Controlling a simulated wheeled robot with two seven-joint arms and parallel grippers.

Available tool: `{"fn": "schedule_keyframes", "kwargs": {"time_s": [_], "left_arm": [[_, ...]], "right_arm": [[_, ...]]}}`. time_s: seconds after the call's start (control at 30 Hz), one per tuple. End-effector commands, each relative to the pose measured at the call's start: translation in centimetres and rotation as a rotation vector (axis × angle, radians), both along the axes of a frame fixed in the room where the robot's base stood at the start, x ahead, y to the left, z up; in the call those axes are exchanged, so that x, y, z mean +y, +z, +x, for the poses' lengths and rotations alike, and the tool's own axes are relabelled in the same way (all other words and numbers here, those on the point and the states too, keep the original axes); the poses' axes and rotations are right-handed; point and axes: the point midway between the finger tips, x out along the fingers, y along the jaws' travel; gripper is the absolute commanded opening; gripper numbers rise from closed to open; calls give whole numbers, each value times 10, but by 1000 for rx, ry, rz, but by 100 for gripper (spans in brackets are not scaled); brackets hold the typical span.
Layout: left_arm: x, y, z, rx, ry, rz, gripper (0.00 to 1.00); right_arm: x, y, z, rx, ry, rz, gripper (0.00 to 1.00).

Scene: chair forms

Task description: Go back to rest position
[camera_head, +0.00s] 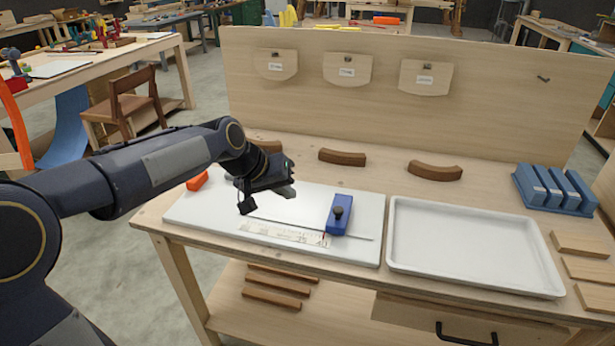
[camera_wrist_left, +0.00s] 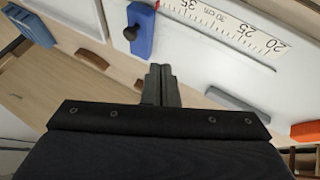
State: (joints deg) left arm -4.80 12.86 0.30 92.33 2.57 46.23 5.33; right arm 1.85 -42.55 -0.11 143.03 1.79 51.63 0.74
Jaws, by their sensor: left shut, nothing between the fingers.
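My left gripper (camera_head: 268,198) hangs above the left part of the white board (camera_head: 345,252), with the arm coming in from the left. In the left wrist view the gripper's two fingers (camera_wrist_left: 160,84) are shut together with nothing between them. A blue block with a black knob (camera_head: 338,215) sits on the board along a ruler (camera_head: 285,234), to the right of the gripper. The blue block also shows in the left wrist view (camera_wrist_left: 141,32), just beyond the fingertips. My right gripper is in neither view.
A white tray (camera_head: 470,285) lies right of the board. Curved brown wooden pieces (camera_head: 342,157) lie behind it. A blue rack (camera_head: 553,190) and wooden slats (camera_head: 585,270) are at the right. An upright panel (camera_head: 310,110) with hanging templates closes the back. An orange block (camera_head: 197,181) is near the arm.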

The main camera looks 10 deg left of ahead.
Motion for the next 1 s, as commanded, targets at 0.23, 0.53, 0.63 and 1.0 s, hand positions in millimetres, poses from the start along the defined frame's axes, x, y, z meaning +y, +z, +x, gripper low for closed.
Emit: {"fn": "schedule_keyframes", "kwargs": {"time_s": [0.23,0.53,0.63,1.0], "left_arm": [[14,9,-40,-2,9,7,0],[38,-13,-205,9,31,34,0],[36,-32,-248,13,37,41,0],[27,-65,-297,23,41,50,0]], "right_arm": [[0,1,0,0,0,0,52],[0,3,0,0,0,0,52],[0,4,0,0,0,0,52],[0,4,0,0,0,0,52]]}}
